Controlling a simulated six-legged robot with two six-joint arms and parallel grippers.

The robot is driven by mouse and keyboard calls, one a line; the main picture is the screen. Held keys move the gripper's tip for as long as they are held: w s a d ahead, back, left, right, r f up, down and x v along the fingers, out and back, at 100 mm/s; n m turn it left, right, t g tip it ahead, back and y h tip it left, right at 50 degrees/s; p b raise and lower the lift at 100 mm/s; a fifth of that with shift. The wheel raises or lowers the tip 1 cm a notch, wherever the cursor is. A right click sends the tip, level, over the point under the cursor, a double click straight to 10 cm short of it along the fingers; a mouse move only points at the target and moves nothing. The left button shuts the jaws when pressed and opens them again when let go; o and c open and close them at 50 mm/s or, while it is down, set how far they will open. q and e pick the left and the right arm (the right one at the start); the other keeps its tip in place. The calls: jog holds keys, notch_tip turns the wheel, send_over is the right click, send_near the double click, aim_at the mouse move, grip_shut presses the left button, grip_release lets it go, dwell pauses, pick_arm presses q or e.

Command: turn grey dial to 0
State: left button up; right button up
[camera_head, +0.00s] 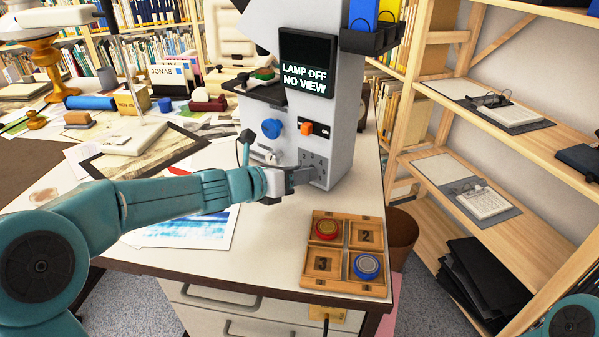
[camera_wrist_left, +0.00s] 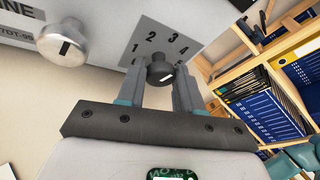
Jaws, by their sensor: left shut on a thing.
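The dark grey dial (camera_wrist_left: 160,69) sits in front of a grey plate with numerals including 1, 2, 3 and 4 in the left wrist view. A short white mark shows on its face; I cannot tell which numeral it points to. My left gripper (camera_wrist_left: 160,88) is shut on the dial, with one finger on each side. In the head view my left gripper (camera_head: 300,177) is at the lower front of the light grey machine (camera_head: 338,125), beside the numbered plate (camera_head: 317,164), and hides the dial. My right gripper is out of view.
A silver knob (camera_wrist_left: 63,42) is left of the dial. A blue knob (camera_head: 271,128) and an orange switch (camera_head: 307,128) are above my gripper. The screen (camera_head: 307,65) reads "LAMP OFF NO VIEW". A wooden tray (camera_head: 343,284) with red and blue round pieces stands in front.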

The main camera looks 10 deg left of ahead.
pick_arm(q)
jog(key=shift+n, duration=0.4)
jog(key=o, duration=1)
jog(key=shift+o, duration=0.2)
jog(key=p+v, duration=0.2)
jog(key=v, duration=1.4)
jog(key=shift+a+f+p, duration=0.25)
jog(key=shift+a+p, duration=0.05)
